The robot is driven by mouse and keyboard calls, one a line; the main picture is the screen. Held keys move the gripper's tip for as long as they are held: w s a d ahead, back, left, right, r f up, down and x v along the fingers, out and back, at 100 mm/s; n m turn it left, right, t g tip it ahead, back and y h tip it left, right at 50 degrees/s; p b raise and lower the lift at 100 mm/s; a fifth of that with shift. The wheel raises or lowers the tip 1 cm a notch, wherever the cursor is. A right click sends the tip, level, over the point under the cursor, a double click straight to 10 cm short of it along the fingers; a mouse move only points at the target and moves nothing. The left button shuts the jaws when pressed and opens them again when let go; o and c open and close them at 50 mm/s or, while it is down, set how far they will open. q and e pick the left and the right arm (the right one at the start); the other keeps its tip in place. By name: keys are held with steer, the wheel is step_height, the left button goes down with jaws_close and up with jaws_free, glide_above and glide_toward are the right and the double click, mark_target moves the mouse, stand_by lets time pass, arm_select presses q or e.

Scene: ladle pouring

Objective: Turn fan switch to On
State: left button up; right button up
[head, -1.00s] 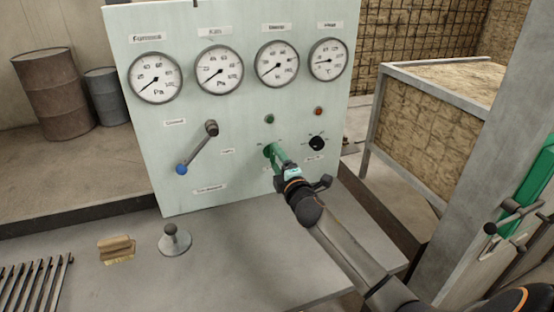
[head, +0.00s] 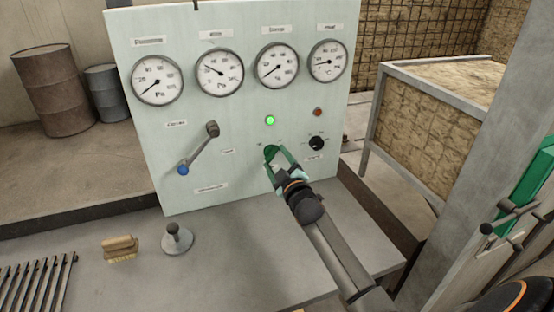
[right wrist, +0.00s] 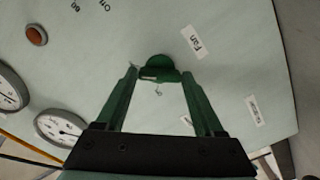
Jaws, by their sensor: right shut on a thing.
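The fan switch (head: 271,151) is a green knob on the pale control panel, below a lit green lamp (head: 270,120). My right gripper (head: 277,155) is at the panel with its two green fingers on either side of the knob, shut on it. In the right wrist view, the knob (right wrist: 160,68) sits between the fingertips, next to a label reading "Fan" (right wrist: 193,42). The knob's exact pointer position is hard to read. My left gripper is not in view.
A black knob (head: 316,143) and a dull red lamp (head: 318,112) are right of the switch. A lever with a blue end (head: 183,169) is on its left. Several gauges line the panel top.

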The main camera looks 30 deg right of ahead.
steer(key=shift+m, duration=0.3)
steer(key=o, duration=1.4)
steer(key=v, duration=1.2)
steer(key=shift+s+a, duration=0.1)
steer(key=shift+s, duration=0.15)
